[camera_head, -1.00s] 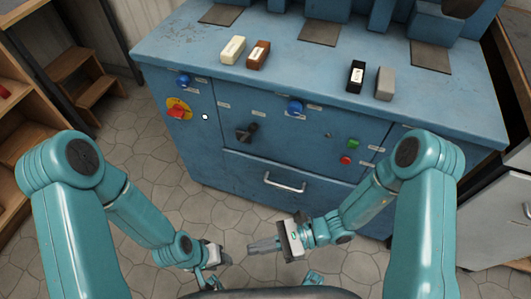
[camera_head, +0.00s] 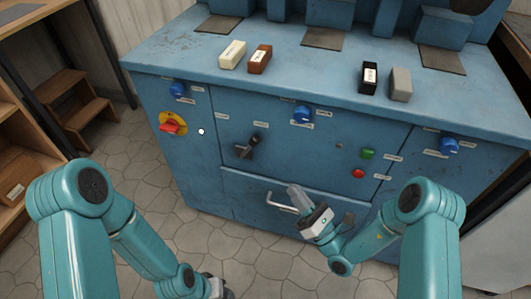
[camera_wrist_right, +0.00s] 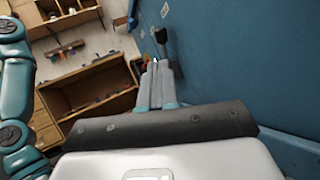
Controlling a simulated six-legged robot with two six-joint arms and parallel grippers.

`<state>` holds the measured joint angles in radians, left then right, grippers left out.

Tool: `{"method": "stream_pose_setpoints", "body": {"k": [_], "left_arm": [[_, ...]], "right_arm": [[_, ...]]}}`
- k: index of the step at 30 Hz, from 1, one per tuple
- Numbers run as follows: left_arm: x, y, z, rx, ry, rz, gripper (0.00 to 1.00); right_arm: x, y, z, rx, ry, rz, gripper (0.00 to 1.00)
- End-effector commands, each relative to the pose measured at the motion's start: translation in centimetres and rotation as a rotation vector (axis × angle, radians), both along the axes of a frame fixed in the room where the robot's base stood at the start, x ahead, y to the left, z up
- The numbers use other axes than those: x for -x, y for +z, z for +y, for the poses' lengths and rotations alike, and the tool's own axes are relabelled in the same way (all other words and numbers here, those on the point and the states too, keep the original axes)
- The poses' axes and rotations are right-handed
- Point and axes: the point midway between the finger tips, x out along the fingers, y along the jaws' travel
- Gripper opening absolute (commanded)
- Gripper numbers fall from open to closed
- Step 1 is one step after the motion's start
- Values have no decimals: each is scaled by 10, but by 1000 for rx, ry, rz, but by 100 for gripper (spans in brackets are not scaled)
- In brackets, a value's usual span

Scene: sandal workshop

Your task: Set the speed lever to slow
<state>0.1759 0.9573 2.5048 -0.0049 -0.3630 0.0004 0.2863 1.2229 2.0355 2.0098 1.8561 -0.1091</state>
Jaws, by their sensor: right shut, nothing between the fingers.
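The black speed lever (camera_head: 252,146) is on the blue machine's front panel, left of centre, its arm tilted up to the right. Small labels flank it, too small to read. In the right wrist view the black lever (camera_wrist_right: 163,42) stands out from the blue panel beyond the fingertips. My right gripper (camera_head: 293,190) is shut and empty, below and right of the lever, in front of the drawer handle and apart from the lever. Its fingers point up in the right wrist view (camera_wrist_right: 158,72). My left gripper (camera_head: 220,289) is low at the bottom edge, mostly cut off.
The panel also carries blue knobs (camera_head: 302,114), a red switch (camera_head: 170,127) on a yellow plate, a green button (camera_head: 367,153) and a red button (camera_head: 358,173). A drawer handle (camera_head: 281,204) juts out below the lever. Several blocks, one cream (camera_head: 232,54), lie on top.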

Motion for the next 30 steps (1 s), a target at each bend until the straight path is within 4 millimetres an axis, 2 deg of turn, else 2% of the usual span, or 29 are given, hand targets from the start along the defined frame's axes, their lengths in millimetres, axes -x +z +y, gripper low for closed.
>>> {"method": "stream_pose_setpoints", "body": {"k": [18, 24, 30], "left_arm": [[-1, -21, 1, 0, 6, -2, 43], [-2, -23, 2, -2, 10, -4, 43], [-3, -23, 2, -2, 10, -5, 43]], "right_arm": [[-77, 53, 70, -1, -1, -5, 0], [-89, 61, 80, 0, -1, -1, 0], [-91, 63, 82, 1, -1, 0, 0]]}}
